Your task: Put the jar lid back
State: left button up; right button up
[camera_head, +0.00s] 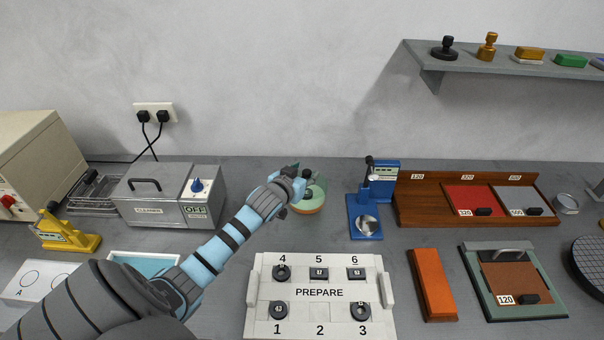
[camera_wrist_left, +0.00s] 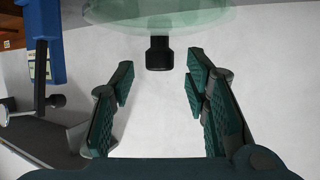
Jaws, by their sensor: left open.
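The glass jar (camera_head: 310,200) stands on the bench at the back middle, with an orange layer at its bottom. A black knob (camera_head: 308,174) shows at its top, partly behind my left gripper (camera_head: 292,184). In the left wrist view a pale green glass disc, the jar lid (camera_wrist_left: 160,14), carries the black knob (camera_wrist_left: 158,53). My left gripper (camera_wrist_left: 160,76) is open and empty, its fingertips on either side of the knob's line and a little short of it. I cannot tell whether the lid sits fully on the jar. My right gripper is out of view.
A blue press (camera_head: 365,215) stands just right of the jar and a grey cleaner box (camera_head: 150,205) to the left. The white numbered tray (camera_head: 320,313) lies in front. A wooden rack (camera_head: 425,205) and orange block (camera_head: 431,285) are at right.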

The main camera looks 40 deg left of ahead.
pick_arm(q)
jog(key=shift+r, duration=0.1)
jog(key=shift+s+r, duration=0.1)
jog(key=shift+r, duration=0.2)
jog(key=p+v, duration=0.2)
jog(key=v, duration=0.9)
jog(key=shift+s+r, duration=0.2)
jog(key=shift+s, duration=0.15)
